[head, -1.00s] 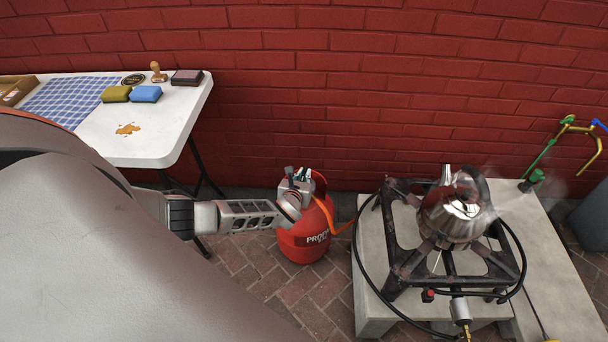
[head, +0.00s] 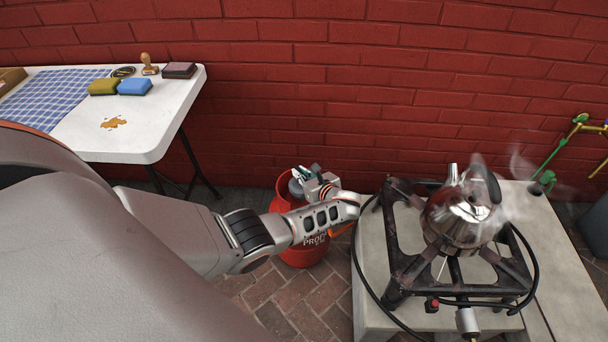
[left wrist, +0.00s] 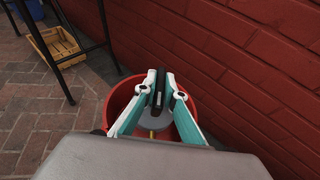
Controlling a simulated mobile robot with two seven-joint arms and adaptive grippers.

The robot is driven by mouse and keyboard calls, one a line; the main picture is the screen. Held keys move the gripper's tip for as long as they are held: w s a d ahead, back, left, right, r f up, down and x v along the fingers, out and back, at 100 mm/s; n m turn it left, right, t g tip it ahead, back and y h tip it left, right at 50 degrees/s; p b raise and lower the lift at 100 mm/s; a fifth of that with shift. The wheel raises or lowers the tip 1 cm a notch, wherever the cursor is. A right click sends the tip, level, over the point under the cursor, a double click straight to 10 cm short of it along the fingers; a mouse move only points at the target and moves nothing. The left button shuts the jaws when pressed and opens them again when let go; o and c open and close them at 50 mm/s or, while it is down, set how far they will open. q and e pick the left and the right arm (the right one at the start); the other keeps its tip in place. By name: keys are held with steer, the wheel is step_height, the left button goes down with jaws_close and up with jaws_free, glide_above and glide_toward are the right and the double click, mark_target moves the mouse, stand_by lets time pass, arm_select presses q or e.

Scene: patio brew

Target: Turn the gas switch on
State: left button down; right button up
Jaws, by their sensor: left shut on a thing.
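The red propane tank (head: 300,257) stands on the brick floor between the table and the stove slab. My left gripper (head: 297,176) is over the tank's top, with its wrist to the right of it. In the left wrist view, the two teal-and-white fingers (left wrist: 157,92) are closed on a black upright piece, which looks like the gas switch (left wrist: 158,88). A grey round valve top (left wrist: 153,120) and the tank's red collar (left wrist: 118,97) lie below. The switch's exact turn angle cannot be read. My right gripper is out of view.
A burner stand (head: 402,262) with a steaming steel kettle (head: 462,212) is on the concrete slab (head: 370,318) at right. A black hose loops around the stand. A white table (head: 145,140) stands at left. The brick wall (head: 300,90) is close behind the tank.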

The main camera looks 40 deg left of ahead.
arm_select(q)
steer(key=shift+s+f+n+g+b, duration=0.1)
steer(key=shift+f+n+g+b, duration=0.3)
steer(key=shift+n+g+b, duration=0.1)
steer(key=shift+r+n+g+y, duration=0.2)
steer(key=shift+n+g+y, duration=0.1)
steer(key=shift+g+y, duration=0.15)
steer(key=shift+r, duration=0.1)
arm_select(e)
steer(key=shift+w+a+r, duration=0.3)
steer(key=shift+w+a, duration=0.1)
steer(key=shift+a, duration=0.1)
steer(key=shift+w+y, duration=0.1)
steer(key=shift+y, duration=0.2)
arm_select(q)
steer(key=c, duration=2.1)
jaws_free()
steer(key=shift+r, duration=0.1)
steer(key=shift+c, duration=0.2)
steer(key=shift+d, duration=0.1)
steer(key=v, duration=1.1)
steer(key=shift+d+r, duration=0.2)
steer(key=shift+d, duration=0.1)
